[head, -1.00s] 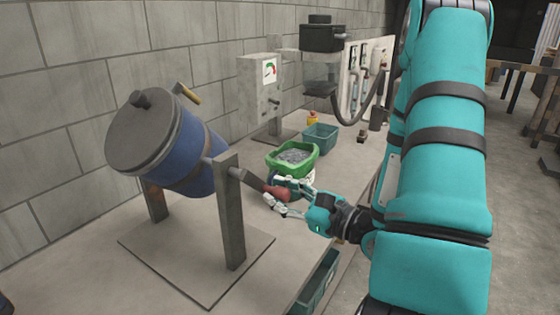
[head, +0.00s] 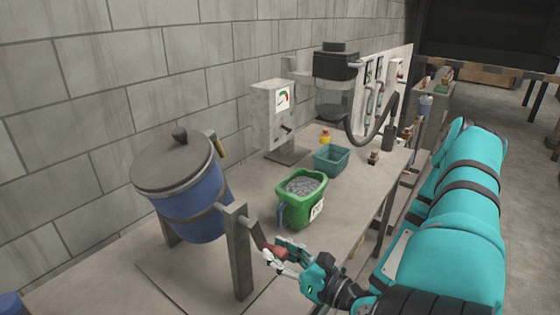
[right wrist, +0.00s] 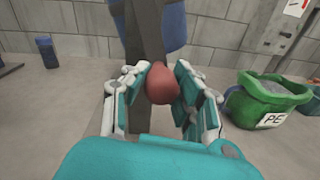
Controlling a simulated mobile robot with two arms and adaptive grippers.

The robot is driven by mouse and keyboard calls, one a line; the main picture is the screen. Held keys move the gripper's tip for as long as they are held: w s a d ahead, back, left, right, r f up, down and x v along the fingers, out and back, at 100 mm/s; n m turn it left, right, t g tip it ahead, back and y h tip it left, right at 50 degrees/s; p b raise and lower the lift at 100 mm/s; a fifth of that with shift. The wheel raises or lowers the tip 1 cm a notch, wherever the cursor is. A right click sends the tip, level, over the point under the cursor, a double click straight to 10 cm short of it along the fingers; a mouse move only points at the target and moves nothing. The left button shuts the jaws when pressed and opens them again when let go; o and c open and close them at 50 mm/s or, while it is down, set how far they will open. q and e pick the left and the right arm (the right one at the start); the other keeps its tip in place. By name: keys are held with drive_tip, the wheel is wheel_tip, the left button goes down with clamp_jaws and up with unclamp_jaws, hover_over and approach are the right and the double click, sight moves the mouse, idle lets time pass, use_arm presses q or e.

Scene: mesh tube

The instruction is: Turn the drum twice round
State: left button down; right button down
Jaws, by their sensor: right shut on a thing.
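The blue drum (head: 190,208) with a grey lid (head: 172,160) hangs tilted in a grey metal stand (head: 238,262) at the left of the head view. A crank comes off the stand's right post and ends in a red-brown handle (head: 274,252). My right gripper (head: 276,256) is shut on this handle. In the right wrist view the handle (right wrist: 161,87) sits between the two fingers of the right gripper (right wrist: 160,92), in front of the grey post. My left gripper is not in view.
A green tub (head: 296,211) of grey bits, labelled PE, stands right of the crank. Behind it are a teal bin (head: 331,161), a small yellow-red item (head: 325,137) and a gauge box (head: 272,115). A block wall runs along the back; the bench's front edge is at right.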

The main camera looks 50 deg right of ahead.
drive_tip(key=shift+s+a+m, duration=0.15)
drive_tip(key=shift+a+m, duration=0.25)
drive_tip(key=shift+m, duration=0.1)
drive_tip(key=shift+a+f+m+p, duration=0.15)
drive_tip(key=shift+a+m+p, duration=0.2)
drive_tip(key=shift+m+p, duration=0.25)
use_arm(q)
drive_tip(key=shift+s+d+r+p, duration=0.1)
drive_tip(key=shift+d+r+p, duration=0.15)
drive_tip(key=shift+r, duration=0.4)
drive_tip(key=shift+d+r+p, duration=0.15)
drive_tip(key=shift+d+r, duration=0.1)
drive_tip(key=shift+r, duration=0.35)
use_arm(e)
drive_tip(key=shift+a+f+m, duration=0.1)
drive_tip(key=shift+a+m, duration=0.45)
drive_tip(key=shift+m, duration=0.25)
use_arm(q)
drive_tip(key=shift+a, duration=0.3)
use_arm(e)
drive_tip(key=c, duration=1.5)
unclamp_jaws()
drive_tip(key=o, duration=0.5)
drive_tip(key=shift+s, duration=0.2)
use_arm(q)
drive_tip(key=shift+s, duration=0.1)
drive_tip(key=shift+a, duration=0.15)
use_arm(e)
drive_tip(key=shift+w, duration=0.1)
